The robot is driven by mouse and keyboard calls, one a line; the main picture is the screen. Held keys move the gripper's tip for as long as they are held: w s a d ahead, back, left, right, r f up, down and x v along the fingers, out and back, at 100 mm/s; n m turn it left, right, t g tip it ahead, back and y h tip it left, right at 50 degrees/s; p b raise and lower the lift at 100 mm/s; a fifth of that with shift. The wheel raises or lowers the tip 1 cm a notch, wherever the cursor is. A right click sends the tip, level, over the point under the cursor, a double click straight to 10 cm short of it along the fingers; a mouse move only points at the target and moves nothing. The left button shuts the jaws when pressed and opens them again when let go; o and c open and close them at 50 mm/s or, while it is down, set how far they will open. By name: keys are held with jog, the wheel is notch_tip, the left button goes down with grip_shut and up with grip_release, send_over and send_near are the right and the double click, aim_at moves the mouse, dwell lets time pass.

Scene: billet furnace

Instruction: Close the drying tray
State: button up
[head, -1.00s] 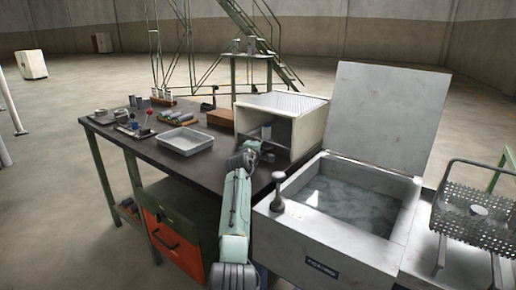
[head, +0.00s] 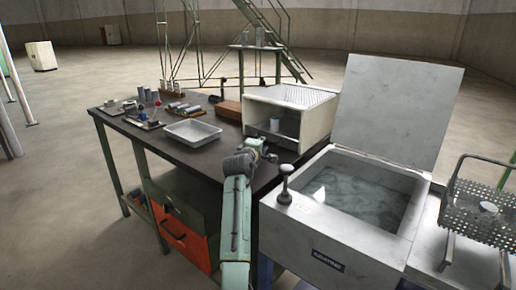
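A white box (head: 318,122) with an open front and a ribbed, light top panel (head: 290,95) stands at the back right of the dark workbench. A small grey cup (head: 275,125) is inside it. A shallow pale tray (head: 193,132) lies on the bench, left of the box. I cannot tell which of these is the drying tray. My gripper (head: 268,156) is low over the bench's right part, in front of the box's open front and apart from the pale tray. Its fingers are too small to tell open from shut.
A water tank (head: 335,240) with a raised lid (head: 395,110) and a knobbed post (head: 285,183) stands close to my arm's right. A perforated basket (head: 485,210) is at far right. Small parts and a brown block (head: 229,109) crowd the bench's back. Floor at left is clear.

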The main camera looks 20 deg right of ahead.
jog(key=shift+v, duration=2.05)
